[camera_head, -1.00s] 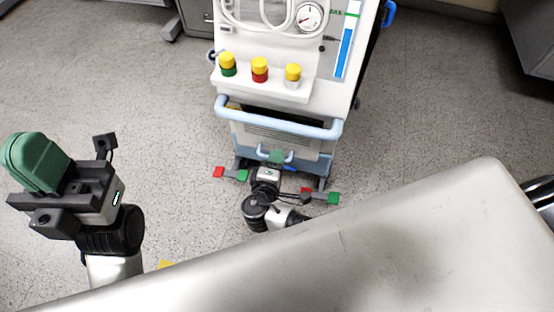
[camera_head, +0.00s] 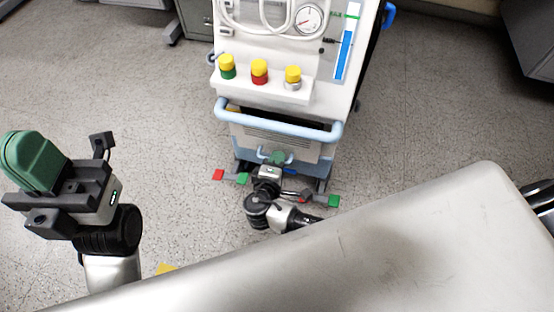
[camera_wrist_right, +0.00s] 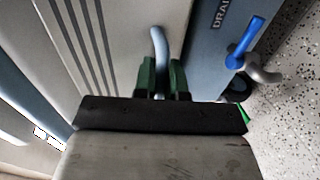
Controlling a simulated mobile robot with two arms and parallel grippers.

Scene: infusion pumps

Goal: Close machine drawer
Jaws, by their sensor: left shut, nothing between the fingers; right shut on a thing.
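The machine (camera_head: 290,85) stands upright in the middle of the head view. Its drawer (camera_head: 262,140) is the vented light panel low on the front, below the light-blue rail; a dark gap shows above it. In the right wrist view the drawer front (camera_wrist_right: 85,40) has long grooves and a light-blue handle (camera_wrist_right: 159,45). My right gripper (camera_wrist_right: 161,75) is shut on this handle with its green fingers; it also shows at the drawer in the head view (camera_head: 278,158). My left gripper (camera_head: 32,160) is shut and empty, raised at the left, away from the machine.
A metal table (camera_head: 400,235) fills the lower right. The light-blue rail (camera_head: 280,124) sits above the drawer. Red and green pedals (camera_head: 333,201) are near the machine's base. A blue valve lever (camera_wrist_right: 250,40) is beside the handle.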

